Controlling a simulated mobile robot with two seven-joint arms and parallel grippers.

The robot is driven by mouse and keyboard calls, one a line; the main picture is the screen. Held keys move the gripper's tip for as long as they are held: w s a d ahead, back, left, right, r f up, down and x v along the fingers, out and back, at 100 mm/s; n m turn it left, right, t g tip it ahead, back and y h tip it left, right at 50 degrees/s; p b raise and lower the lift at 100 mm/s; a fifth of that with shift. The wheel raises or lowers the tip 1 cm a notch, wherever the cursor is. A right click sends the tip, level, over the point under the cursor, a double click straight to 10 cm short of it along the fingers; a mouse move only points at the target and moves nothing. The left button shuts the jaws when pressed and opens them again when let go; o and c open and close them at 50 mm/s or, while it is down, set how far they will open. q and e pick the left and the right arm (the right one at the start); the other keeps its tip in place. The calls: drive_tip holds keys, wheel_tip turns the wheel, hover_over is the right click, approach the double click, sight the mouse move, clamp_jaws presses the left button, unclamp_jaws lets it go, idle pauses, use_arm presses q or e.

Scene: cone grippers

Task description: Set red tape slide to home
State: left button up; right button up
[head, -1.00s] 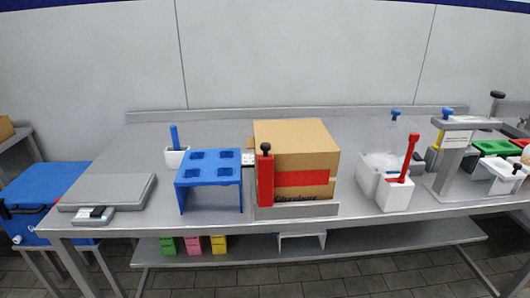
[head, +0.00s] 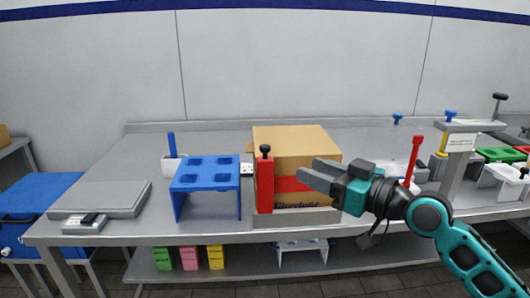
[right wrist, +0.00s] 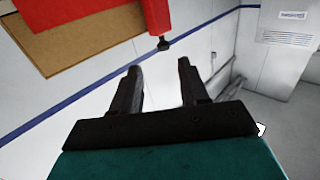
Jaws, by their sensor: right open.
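The red tape slide (head: 265,184) is an upright red block with a black knob (head: 265,149) on top. It stands at the left front of a cardboard box (head: 300,150) that has a red band across its front. My right gripper (head: 308,173) is open and empty in front of the box's right part, to the right of the slide and apart from it. In the right wrist view its two fingers (right wrist: 158,85) are spread, with the red slide (right wrist: 157,14) and its black knob (right wrist: 163,44) beyond the fingertips. My left gripper is not in view.
A blue rack (head: 207,178) with holes stands left of the box. A grey scale (head: 100,198) lies at the table's left end. A red-handled tool (head: 415,150) and a grey stand (head: 452,165) are at the right. The table (head: 140,150) is clear at the back left.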

sight(269, 147)
drive_tip(key=shift+y, duration=0.3)
drive_tip(key=x, duration=0.4)
drive_tip(key=r+x, duration=0.1)
drive_tip(key=x, duration=0.3)
drive_tip(key=p+x, duration=0.1)
drive_tip(key=x, duration=0.4)
drive_tip(key=shift+a+r, duration=0.1)
drive_tip(key=shift+r, duration=0.1)
drive_tip(key=shift+s, duration=0.1)
clamp_jaws()
